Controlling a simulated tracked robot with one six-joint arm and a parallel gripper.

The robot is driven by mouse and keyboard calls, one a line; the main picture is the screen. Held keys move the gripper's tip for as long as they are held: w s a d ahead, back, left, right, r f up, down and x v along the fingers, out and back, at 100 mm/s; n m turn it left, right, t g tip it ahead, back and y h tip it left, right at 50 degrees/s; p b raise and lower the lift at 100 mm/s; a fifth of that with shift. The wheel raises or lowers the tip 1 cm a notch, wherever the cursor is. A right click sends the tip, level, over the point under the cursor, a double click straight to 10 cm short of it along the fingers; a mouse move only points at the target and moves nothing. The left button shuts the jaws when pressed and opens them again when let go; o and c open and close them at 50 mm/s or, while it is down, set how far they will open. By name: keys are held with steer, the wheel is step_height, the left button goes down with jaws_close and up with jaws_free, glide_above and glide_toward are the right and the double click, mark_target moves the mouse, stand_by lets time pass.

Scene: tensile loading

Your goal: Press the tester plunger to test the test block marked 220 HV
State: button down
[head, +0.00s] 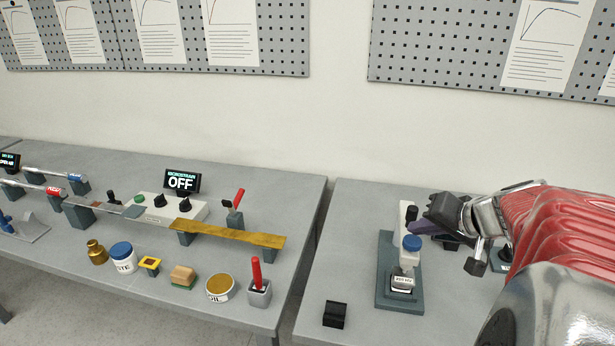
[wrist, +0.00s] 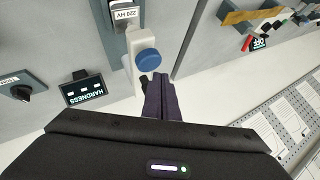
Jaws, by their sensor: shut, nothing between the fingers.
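The hardness tester (head: 385,285) stands on the right bench, with a blue plunger cap (head: 411,242) on top of its white head. The cap also shows in the wrist view (wrist: 148,60). A test block (head: 402,281) sits on the tester base under the head, and its label reads 220 HV in the wrist view (wrist: 124,14). My gripper (head: 418,229) is shut and empty, with its dark fingertips close beside the plunger cap. In the wrist view the fingertips (wrist: 158,78) are just below the cap in the picture. I cannot tell whether they touch it.
A HARDNESS display (wrist: 85,91) shows dashes, and a dark knob (wrist: 22,92) is near it. A small black block (head: 335,314) lies at the bench's front left. The left bench holds a brass strip (head: 228,234), jars and tools. A gap separates the benches.

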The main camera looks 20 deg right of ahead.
mark_target(412, 240)
steer(key=shift+f, duration=0.1)
steer(key=shift+f, duration=0.3)
steer(key=shift+s+f, duration=0.15)
steer(key=shift+f, duration=1.15)
stand_by(2.1)
steer(key=shift+r, duration=0.2)
steer(key=shift+a+r, duration=0.1)
steer(key=shift+r, duration=1.15)
steer(key=shift+r, duration=0.2)
steer(key=shift+r, duration=2.4)
